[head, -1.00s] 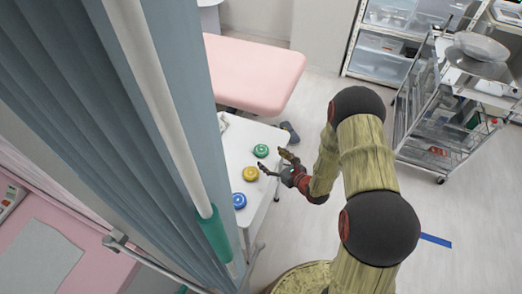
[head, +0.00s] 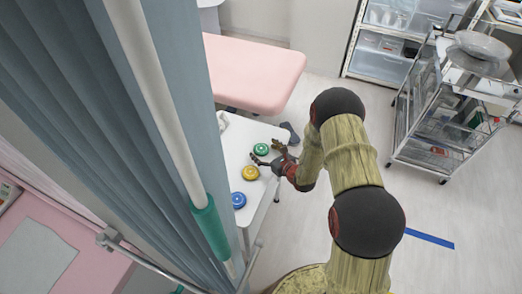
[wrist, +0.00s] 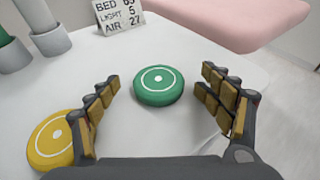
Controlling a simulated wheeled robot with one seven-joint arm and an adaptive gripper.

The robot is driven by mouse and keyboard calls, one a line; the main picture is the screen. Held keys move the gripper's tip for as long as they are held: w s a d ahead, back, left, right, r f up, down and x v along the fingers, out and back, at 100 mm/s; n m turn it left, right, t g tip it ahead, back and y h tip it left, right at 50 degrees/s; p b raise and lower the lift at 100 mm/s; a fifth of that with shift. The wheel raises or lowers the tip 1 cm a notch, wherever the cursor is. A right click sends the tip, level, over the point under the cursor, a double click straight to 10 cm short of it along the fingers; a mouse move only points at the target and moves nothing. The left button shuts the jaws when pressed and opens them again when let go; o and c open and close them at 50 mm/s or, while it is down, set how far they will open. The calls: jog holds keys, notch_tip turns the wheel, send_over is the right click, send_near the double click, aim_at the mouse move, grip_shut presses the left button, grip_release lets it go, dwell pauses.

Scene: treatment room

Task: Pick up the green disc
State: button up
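The green disc (head: 261,150) lies flat on the white table (head: 236,139). In the wrist view the green disc (wrist: 158,85) sits ahead of and between the spread fingers, with clear table around it. My gripper (head: 268,152) is open and empty; in the wrist view its fingers (wrist: 157,94) stand wide on either side, and neither visibly touches the green disc. A yellow disc (head: 250,173) lies nearer than the green one and shows beside the left finger in the wrist view (wrist: 50,142).
A sign with lettering (wrist: 118,14) and grey cups (wrist: 50,40) stand on the table behind the green disc. A pink couch (head: 255,75) is behind the table. A blue curtain (head: 120,120) hangs along the left. A metal cart (head: 440,110) stands at the right.

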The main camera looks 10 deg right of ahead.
jog(key=shift+s+a+f, duration=0.1)
jog(key=shift+s+f, duration=0.15)
jog(key=shift+f, duration=0.1)
jog(key=shift+c, duration=0.2)
